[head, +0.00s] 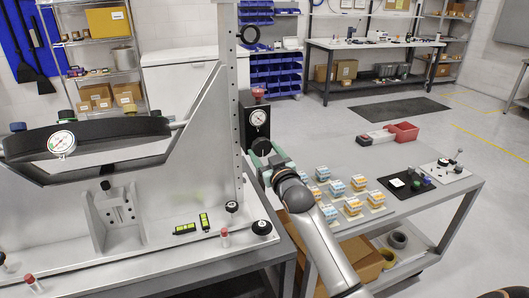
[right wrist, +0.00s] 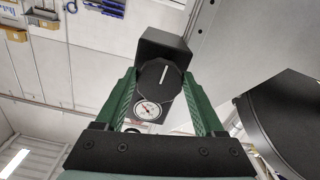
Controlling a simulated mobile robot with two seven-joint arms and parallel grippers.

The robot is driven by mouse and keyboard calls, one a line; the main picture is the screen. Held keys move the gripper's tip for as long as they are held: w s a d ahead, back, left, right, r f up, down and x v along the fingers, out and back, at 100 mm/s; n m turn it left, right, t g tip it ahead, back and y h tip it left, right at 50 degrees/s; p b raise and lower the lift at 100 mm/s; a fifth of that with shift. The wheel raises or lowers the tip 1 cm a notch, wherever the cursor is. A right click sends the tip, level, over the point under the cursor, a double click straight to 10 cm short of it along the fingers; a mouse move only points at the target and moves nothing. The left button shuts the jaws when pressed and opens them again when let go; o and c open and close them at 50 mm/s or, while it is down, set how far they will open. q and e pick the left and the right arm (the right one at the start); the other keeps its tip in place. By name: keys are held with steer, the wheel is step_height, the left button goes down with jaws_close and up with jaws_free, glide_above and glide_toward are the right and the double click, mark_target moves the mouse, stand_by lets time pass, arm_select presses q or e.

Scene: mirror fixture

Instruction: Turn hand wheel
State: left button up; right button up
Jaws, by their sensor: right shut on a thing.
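The hand wheel, a black faceted knob with a white line (right wrist: 158,82), is on a dark box (head: 258,108) on the tall metal upright. The wheel also shows in the head view (head: 261,146). A round white gauge with a red needle (head: 258,118) sits above the wheel in the head view. My right gripper (head: 266,164) has its green fingers on both sides of the wheel and is shut on it. In the right wrist view the white line is tilted slightly to the right of vertical. My left gripper is not in view.
The large metal fixture (head: 150,215) fills the left, with a black curved part (head: 110,128) and two green levels on its base. Open floor lies beyond.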

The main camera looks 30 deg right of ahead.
steer(key=o, duration=1.4)
steer(key=shift+c, duration=0.2)
steer(key=b+v, duration=0.1)
steer(key=v, duration=1.1)
steer(key=shift+s+a+b, duration=0.15)
steer(key=shift+s+b, duration=0.1)
steer(key=shift+b, duration=0.1)
